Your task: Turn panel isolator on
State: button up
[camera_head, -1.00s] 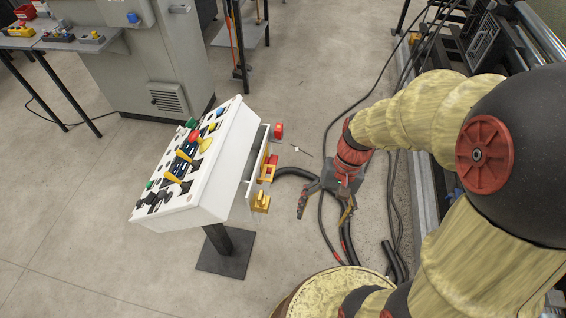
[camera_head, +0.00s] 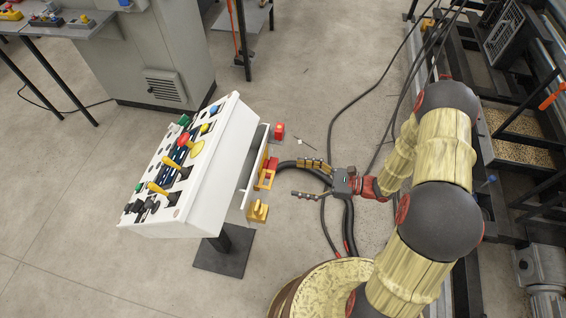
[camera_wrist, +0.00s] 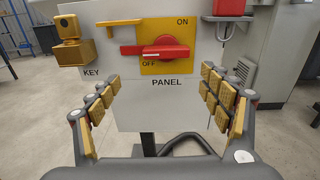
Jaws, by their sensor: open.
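The panel isolator (camera_wrist: 165,50) is a red rotary handle on a yellow plate marked ON at the top and OFF at lower left, above the label PANEL. In the wrist view its handle lies roughly level, reaching left. In the head view the isolator (camera_head: 268,170) sits on the right side of the white console. My gripper (camera_head: 312,178) is open and empty, apart from the console and to the right of the isolator, facing it. In the wrist view the fingers of my gripper (camera_wrist: 167,102) spread on both sides below the isolator.
A yellow key switch (camera_wrist: 73,40) is left of the isolator, and a yellow bracket (camera_wrist: 118,24) stands between them. A red device (camera_wrist: 229,8) sits at upper right. The console (camera_head: 190,180) carries levers and buttons on top.

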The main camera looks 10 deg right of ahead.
aim_at(270, 168)
jog(key=w+a+r+b, duration=0.1)
jog(key=w+a, duration=0.2)
jog(key=a, duration=0.4)
jog(key=shift+w+r+t+b, duration=0.15)
jog(key=shift+w+t+b, duration=0.15)
jog(key=shift+t+b, duration=0.1)
jog(key=shift+c, duration=0.5)
jog(key=c, duration=1.1)
